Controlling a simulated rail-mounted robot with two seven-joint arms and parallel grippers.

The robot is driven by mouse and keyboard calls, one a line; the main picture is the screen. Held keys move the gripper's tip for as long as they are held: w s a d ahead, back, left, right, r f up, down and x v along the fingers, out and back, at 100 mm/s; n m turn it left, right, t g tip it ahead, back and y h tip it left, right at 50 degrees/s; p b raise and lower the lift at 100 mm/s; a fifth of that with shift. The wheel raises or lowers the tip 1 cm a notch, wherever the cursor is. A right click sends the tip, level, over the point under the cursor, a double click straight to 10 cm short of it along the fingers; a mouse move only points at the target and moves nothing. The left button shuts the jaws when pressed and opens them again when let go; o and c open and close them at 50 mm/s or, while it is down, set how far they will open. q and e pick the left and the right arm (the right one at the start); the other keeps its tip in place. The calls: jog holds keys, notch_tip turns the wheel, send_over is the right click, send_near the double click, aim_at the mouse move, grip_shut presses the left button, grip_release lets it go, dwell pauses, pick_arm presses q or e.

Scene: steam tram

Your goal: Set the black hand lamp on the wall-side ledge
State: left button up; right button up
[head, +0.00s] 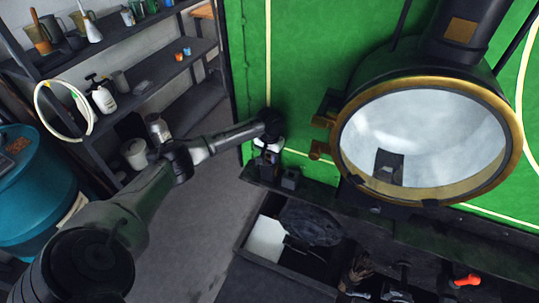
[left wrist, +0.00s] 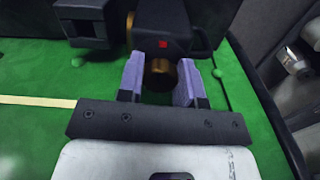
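My left gripper (head: 268,155) reaches in beside the green wall, at the left end of a dark ledge (head: 325,200) along its foot. In the left wrist view its two purple fingers (left wrist: 160,82) stand on either side of a dark brass-coloured stem (left wrist: 161,72) and look closed on it. The stem joins a black body with a small red square, which I take for the black hand lamp (left wrist: 185,22). My right gripper is out of view.
A small dark box (head: 290,178) sits on the ledge just right of the gripper. A big brass-rimmed round lamp (head: 425,140) juts out at the right. An open dark bin (head: 262,240) lies below. Shelves (head: 150,85) and a teal drum (head: 35,195) stand left.

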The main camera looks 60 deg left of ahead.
pick_arm(q)
jog(key=o, duration=0.4)
jog(key=shift+o, duration=0.2)
notch_tip(320, 180, up, 12)
jog(key=s+d+f+m, duration=0.45)
jog(key=d+f, duration=0.45)
jog(key=d, duration=0.3)
jog(key=s+d+f+m, duration=0.3)
jog(key=s+d+f, duration=0.2)
jog(key=d+f, duration=0.55)
jog(key=s+d+m+t, duration=0.1)
jog(key=s+d+t, duration=0.1)
jog(key=s+d, duration=0.85)
jog(key=s+d+r+t, duration=0.1)
jog(key=s+r, duration=0.3)
jog(key=s, duration=0.5)
jog(key=shift+d+r+t+p, duration=0.25)
jog(key=shift+d+t+p, duration=0.05)
jog(key=shift+d+p, duration=0.1)
